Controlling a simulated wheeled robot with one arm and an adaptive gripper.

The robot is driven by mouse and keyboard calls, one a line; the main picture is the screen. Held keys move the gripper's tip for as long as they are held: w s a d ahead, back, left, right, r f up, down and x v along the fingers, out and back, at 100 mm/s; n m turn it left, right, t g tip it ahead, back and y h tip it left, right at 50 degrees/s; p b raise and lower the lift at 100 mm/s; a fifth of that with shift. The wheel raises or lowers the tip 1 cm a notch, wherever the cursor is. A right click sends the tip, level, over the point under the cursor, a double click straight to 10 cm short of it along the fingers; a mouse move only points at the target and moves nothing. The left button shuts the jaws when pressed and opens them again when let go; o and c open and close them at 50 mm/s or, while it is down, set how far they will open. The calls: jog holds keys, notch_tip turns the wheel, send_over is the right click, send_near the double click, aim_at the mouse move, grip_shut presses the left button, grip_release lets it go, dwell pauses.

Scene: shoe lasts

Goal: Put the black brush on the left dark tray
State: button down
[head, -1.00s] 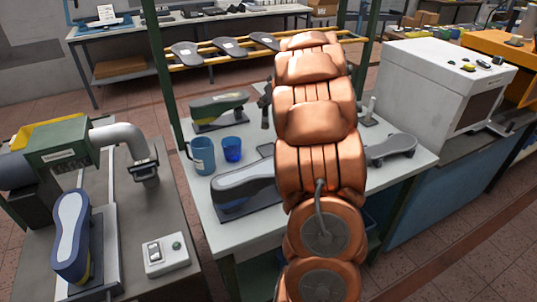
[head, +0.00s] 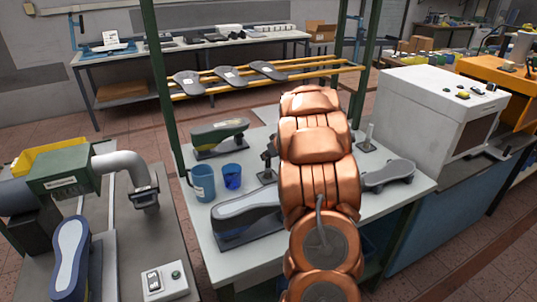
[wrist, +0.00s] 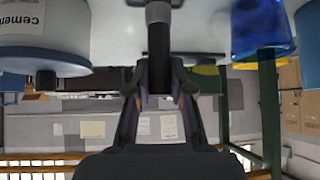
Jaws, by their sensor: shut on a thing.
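My gripper (wrist: 163,97) is shut on the black brush (wrist: 159,45) in the wrist view. The brush's dark handle runs up that picture from between the fingers to a silver band, and its end is cut off by the top edge.
A blue cup (head: 232,176) and a blue mug (head: 203,183) stand left of the tray. A grey shoe form (head: 245,207) lies in front, a green one (head: 217,134) behind. A cement pot (wrist: 40,30) is close by in the wrist view.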

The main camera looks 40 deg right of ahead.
jog(key=shift+f, duration=0.1)
jog(key=c, duration=1)
grip_release()
jog(key=shift+c, duration=0.2)
